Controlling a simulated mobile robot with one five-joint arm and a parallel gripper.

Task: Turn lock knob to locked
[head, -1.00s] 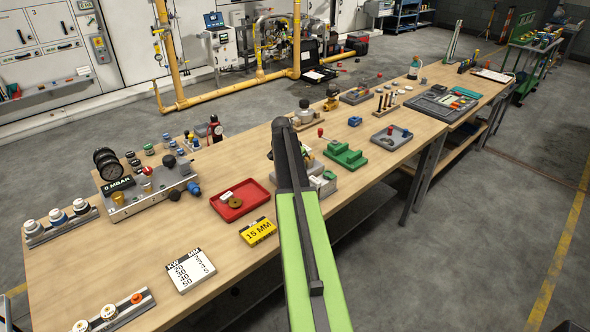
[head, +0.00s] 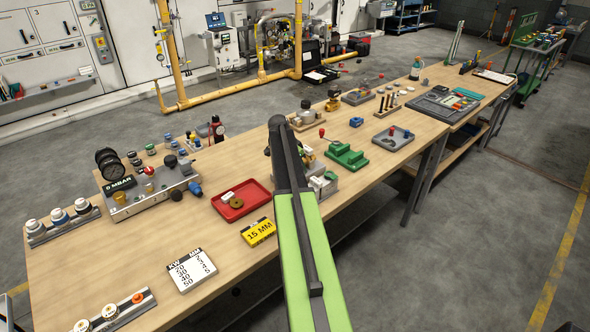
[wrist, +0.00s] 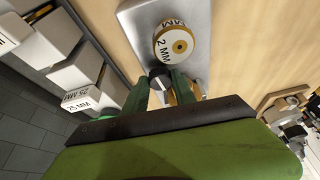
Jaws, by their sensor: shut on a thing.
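In the wrist view my gripper (wrist: 163,88) has its two green fingers closed around a small dark knob with a pale face (wrist: 160,76), which I take to be the lock knob. The fingers hide its sides, and I cannot read its setting. A round white and brass dial marked 2 MM (wrist: 175,42) sits just beyond it on a grey metal plate (wrist: 138,17). Brass shows beside the right finger. In the head view my arm covers the gripper and most of this fixture; only part of its pale blocks (head: 323,183) shows at the arm's right.
White blocks labelled 25 MM (wrist: 82,98) stand left in the wrist view. In the head view a green block with a red-knobbed lever (head: 346,156) is close right of my arm. A red tray (head: 264,191) and yellow 15 MM sign (head: 258,232) lie left.

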